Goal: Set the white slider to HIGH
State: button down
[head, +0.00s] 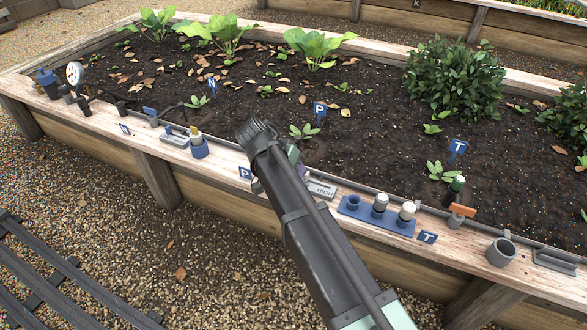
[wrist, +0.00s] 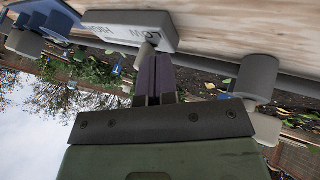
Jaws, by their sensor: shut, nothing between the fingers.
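The slider box (head: 322,188) is a small grey-white block on the bed's wooden rim, marked HIGH in the head view. The wrist view shows the same box (wrist: 125,20) upside down, with HIGH toward the left and LOW toward the right. A small pale knob (wrist: 146,50), which looks like the white slider, is at the LOW end beside my fingertips. My gripper (wrist: 156,58) is shut and empty, its dark purple fingers close to the knob; I cannot tell whether they touch. In the head view my arm hides the fingertips and the box's left part.
Blue P (head: 245,173) and T (head: 427,237) tags sit on the rim. Dark soil with plants lies behind.

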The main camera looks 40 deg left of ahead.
aim_at(326, 184)
jog(key=d, duration=0.4)
jog(key=w+d, duration=0.1)
jog(key=d, duration=0.1)
jog(key=shift+w+d, duration=0.1)
jog(key=shift+d, duration=0.25)
jog(key=shift+a, duration=0.4)
jog(key=a, duration=0.3)
jog(key=shift+s+a+r, duration=0.15)
jog(key=shift+s+a, duration=0.15)
jog(key=shift+a, duration=0.05)
jog(key=p+v, duration=0.8)
jog(key=v, duration=0.1)
jog(key=shift+s+r, duration=0.25)
jog(key=shift+s, duration=0.05)
